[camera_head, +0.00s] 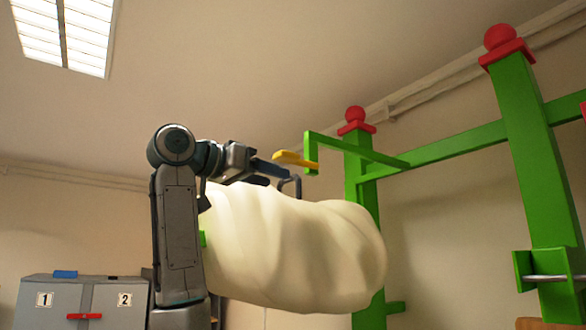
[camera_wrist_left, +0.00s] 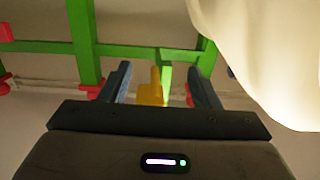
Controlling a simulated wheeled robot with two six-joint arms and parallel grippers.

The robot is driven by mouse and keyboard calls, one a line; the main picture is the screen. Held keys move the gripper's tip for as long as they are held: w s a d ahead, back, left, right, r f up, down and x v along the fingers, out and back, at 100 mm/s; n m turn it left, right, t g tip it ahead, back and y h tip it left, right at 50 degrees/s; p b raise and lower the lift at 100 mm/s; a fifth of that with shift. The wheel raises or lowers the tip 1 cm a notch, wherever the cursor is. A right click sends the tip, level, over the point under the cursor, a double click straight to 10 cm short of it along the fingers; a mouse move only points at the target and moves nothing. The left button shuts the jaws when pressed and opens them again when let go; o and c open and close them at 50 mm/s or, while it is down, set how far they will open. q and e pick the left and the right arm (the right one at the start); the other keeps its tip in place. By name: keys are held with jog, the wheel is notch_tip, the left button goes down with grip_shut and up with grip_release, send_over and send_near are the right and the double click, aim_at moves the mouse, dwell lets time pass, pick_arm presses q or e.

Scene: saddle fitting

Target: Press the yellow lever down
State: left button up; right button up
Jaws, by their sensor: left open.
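The yellow lever (camera_head: 296,159) sticks out to the left from the end of a green bracket (camera_head: 362,150) on a green post. My left gripper (camera_head: 286,174) is just below and to the left of the lever, with its dark blue fingers apart and nothing held. In the left wrist view the lever (camera_wrist_left: 152,88) shows between the two open fingers of my left gripper (camera_wrist_left: 159,72). I cannot tell whether a finger touches it. My right gripper is in neither view.
A large, pale, bulging body (camera_head: 300,250) lies directly below my left gripper, close to it. Green posts (camera_head: 540,160) with red caps and a crossbar stand to the right. A grey cabinet (camera_head: 65,300) numbered 1 and 2 is at the lower left. Space above the lever is clear.

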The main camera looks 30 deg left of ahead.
aim_at(293, 159)
pick_arm(q)
jog(key=s+r, duration=0.4)
jog(key=r, duration=0.1)
jog(key=shift+t+h, duration=0.3)
jog(key=p+x, duration=0.1)
jog(key=x, duration=0.1)
jog(key=p+x, duration=0.2)
jog(key=x, duration=0.1)
jog(key=p+x, duration=0.2)
jog(key=x, duration=0.1)
jog(key=shift+w+a, duration=0.25)
jog(key=shift+w, duration=0.1)
jog(key=shift+w+d+f+p, duration=0.1)
jog(key=shift+w+d+p, duration=0.15)
jog(key=shift+w+p, duration=0.3)
jog(key=shift+w, duration=0.1)
jog(key=shift+c, duration=0.3)
